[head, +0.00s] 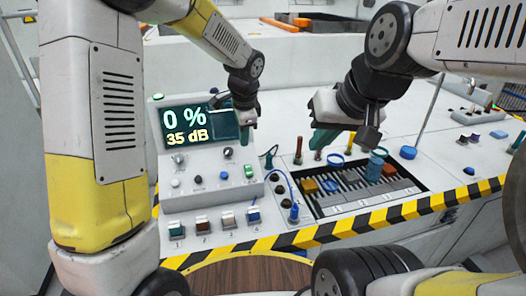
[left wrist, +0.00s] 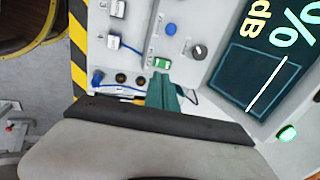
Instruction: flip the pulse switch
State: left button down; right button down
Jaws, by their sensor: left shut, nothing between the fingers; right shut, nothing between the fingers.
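The grey console holds a green rocker switch (head: 250,171) at the right of its sloped face; it also shows in the left wrist view (left wrist: 162,63). Its label is too small to read, so I cannot tell for sure that it is the pulse switch. My left gripper (head: 245,136) is shut and empty, above the rocker in the picture. In the left wrist view its teal fingertips (left wrist: 166,82) appear just beside the rocker; contact cannot be told. My right gripper (head: 325,138) is shut and empty, over the area behind the slotted tray.
A screen (head: 187,124) reads 0 % and 35 dB. Several coloured toggles (head: 202,224) line the console's lower front. A blue-cabled plug (head: 294,212) stands right of them. The slotted tray (head: 408,187) holds coloured parts. Striped edging (head: 325,232) borders the front.

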aim_at(248, 172)
pick_arm(q)
jog(key=shift+w+d+f+m, duration=0.15)
jog(key=shift+w+d+f, duration=0.1)
jog(key=shift+d, duration=0.15)
jog(key=shift+w+d+f+m, duration=0.15)
jog(key=shift+d+f, duration=0.05)
jog(key=shift+d, duration=0.2)
jog(key=x, duration=1.4)
jog(key=shift+s+a, duration=0.1)
